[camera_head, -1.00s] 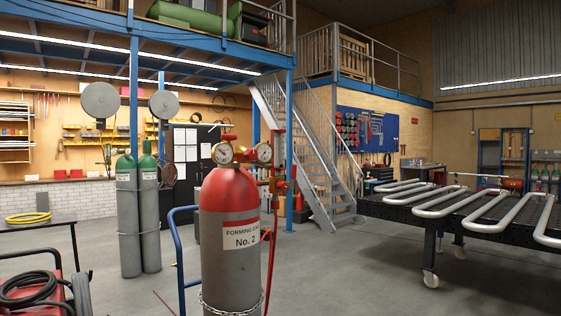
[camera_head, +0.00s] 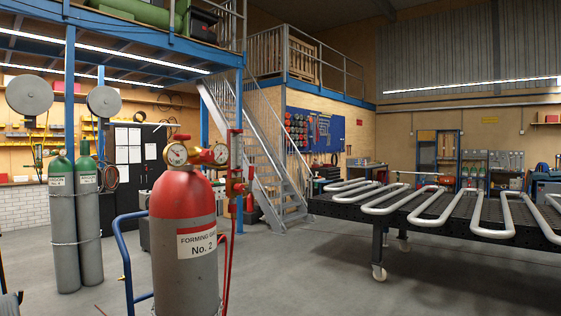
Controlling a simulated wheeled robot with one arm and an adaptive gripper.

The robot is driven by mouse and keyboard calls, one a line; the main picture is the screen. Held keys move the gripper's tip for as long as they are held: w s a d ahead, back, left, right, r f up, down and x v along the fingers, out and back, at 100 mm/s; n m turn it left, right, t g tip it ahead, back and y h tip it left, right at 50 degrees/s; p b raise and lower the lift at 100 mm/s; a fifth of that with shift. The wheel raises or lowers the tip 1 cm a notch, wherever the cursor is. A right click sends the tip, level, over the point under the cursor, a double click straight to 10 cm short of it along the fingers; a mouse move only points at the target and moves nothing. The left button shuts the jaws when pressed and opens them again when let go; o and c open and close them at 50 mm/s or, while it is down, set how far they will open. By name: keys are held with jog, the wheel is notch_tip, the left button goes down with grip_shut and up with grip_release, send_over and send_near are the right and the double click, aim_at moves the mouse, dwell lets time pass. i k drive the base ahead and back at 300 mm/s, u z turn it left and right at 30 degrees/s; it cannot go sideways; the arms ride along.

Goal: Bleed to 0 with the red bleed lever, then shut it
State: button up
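A grey gas cylinder with a red shoulder (camera_head: 182,200) stands upright in front of me, left of centre, with a label reading "FORMING GAS No. 2". Two round gauges sit on top, a left gauge (camera_head: 177,154) and a right gauge (camera_head: 221,154); their readings are too small to tell. A small red handle (camera_head: 181,137) is above them. Brass valve fittings with red parts (camera_head: 237,187) are on a red upright just right of the cylinder, and a red hose (camera_head: 228,265) runs down below. I cannot tell which red part is the bleed lever. My gripper is not in view.
A blue trolley rail (camera_head: 122,260) is left of the cylinder. Two grey-green cylinders (camera_head: 64,225) stand farther left. A dark table (camera_head: 450,213) with silver serpentine coils is at right. Metal stairs (camera_head: 255,155) rise behind. Grey floor (camera_head: 310,275) is clear between cylinder and table.

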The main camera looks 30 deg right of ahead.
aim_at(251, 167)
jog(key=z, duration=0.25)
jog(key=i, duration=0.5)
jog(key=z, duration=0.05)
jog(key=k, duration=1.3)
jog(key=z, duration=0.6)
jog(key=i, duration=1.2)
jog(key=u, duration=0.1)
